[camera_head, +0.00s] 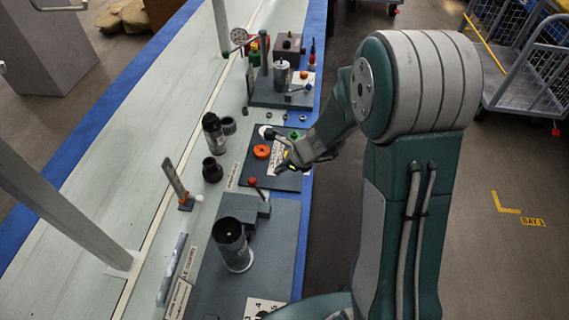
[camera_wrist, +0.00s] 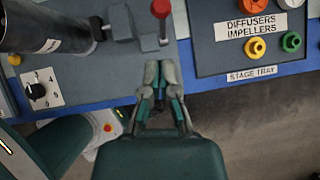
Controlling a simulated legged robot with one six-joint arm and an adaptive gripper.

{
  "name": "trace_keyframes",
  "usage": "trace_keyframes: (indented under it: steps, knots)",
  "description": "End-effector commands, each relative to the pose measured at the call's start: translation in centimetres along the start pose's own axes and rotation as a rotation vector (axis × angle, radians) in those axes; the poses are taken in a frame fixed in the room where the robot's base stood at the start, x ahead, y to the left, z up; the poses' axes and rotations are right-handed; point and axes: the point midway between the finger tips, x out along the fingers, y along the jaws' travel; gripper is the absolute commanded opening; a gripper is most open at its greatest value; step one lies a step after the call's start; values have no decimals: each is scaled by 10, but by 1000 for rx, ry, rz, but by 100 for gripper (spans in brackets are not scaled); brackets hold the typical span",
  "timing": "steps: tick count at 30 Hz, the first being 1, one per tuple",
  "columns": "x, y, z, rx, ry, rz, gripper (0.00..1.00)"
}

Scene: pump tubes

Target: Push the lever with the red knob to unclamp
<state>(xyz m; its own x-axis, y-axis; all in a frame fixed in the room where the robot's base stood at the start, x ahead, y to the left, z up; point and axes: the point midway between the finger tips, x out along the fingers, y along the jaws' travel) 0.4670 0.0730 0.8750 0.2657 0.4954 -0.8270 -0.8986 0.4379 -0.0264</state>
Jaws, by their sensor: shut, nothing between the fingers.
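The lever's red knob (camera_head: 253,181) stands upright on a grey clamp block (camera_head: 238,206) beside a dark upright tube (camera_head: 233,246). In the wrist view the red knob (camera_wrist: 161,8) is at the top edge, with its metal rod running down to its base. The clamp block (camera_wrist: 124,24) and the tube (camera_wrist: 45,25) are to its left. My gripper (camera_head: 281,165) is shut and empty, beyond the knob and to its right in the head view. In the wrist view my gripper (camera_wrist: 161,68) points up toward the lever, apart from it.
A dark stage tray (camera_wrist: 250,62) with orange, yellow and green parts lies right of the lever in the wrist view. A numbered dial (camera_wrist: 37,91) is at the left. More pump parts and a grey fixture (camera_head: 280,95) stand farther along the bench (camera_head: 120,180).

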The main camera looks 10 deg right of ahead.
Motion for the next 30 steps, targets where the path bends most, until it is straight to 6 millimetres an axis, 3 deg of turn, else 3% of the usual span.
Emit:
trace_keyframes:
  steps: [7,25,30]
  knots:
    - [-25,-1,4,0,-1,-1,0]
    - [-28,0,6,-13,-1,-1,0]
    - [-60,14,21,-235,9,-8,0]
